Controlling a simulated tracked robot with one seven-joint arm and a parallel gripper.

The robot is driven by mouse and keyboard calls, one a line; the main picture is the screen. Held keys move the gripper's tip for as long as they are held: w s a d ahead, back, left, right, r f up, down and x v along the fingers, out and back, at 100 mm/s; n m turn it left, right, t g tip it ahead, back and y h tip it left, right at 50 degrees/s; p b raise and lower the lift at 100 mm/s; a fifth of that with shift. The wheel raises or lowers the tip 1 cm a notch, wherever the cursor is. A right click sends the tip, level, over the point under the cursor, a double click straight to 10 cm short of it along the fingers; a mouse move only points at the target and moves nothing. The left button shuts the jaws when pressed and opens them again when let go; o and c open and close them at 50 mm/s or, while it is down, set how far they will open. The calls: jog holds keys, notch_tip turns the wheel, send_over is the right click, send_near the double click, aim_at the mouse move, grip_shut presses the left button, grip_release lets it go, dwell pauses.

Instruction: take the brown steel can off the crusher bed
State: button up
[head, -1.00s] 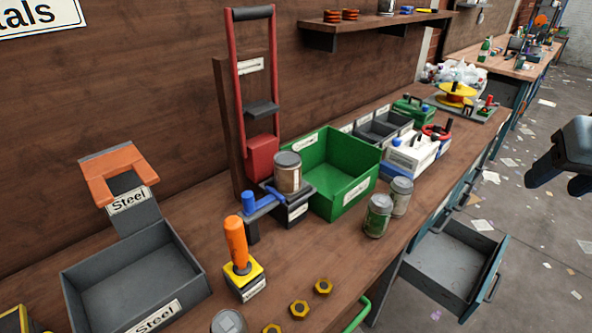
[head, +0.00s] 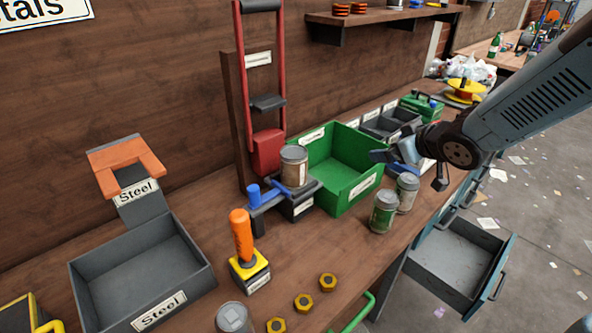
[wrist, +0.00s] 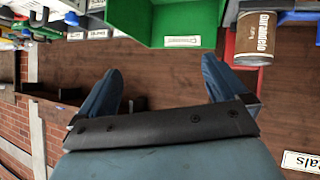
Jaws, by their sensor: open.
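The brown steel can (head: 294,167) with a grey lid stands upright on the crusher bed (head: 300,197), below the red press block (head: 268,150). In the wrist view the brown can (wrist: 255,38) shows at the upper right, outside the space between my fingers. My gripper (head: 410,168) is in the head view to the right of the can, beyond the green bin and near two other cans. In the wrist view my gripper (wrist: 161,65) has its fingers wide apart with nothing between them.
The green bin (head: 365,187) stands between the crusher and my gripper. A green can (head: 383,212) and another can (head: 407,192) stand in front of it. An orange-handled tool (head: 241,235) and a grey steel tray (head: 195,245) are at the left. An open drawer (head: 455,262) juts out below.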

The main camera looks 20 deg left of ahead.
aim_at(305, 165)
jog(key=s+a+f+n+g+y, duration=0.1)
jog(key=a+f+y, duration=0.1)
jog(key=a, duration=0.4)
jog(key=s+a+f+n+g+y, duration=0.1)
jog(key=s+a+f+g+y, duration=0.1)
jog(key=a, duration=0.4)
jog(key=s+a+f+n+g+y, duration=0.1)
jog(key=a+f, duration=0.2)
jog(key=a, duration=0.4)
jog(key=shift+s+f+n+g+y, duration=0.25)
jog(key=shift+n+g+y, duration=0.05)
jog(key=shift+g+y, duration=0.1)
jog(key=shift+r+x, duration=0.2)
jog(key=shift+x, duration=1.15)
jog(key=shift+r+x, duration=0.2)
jog(key=shift+x, duration=1.15)
jog(key=shift+a, duration=0.1)
jog(key=shift+c, duration=0.3)
jog(key=c, duration=0.9)
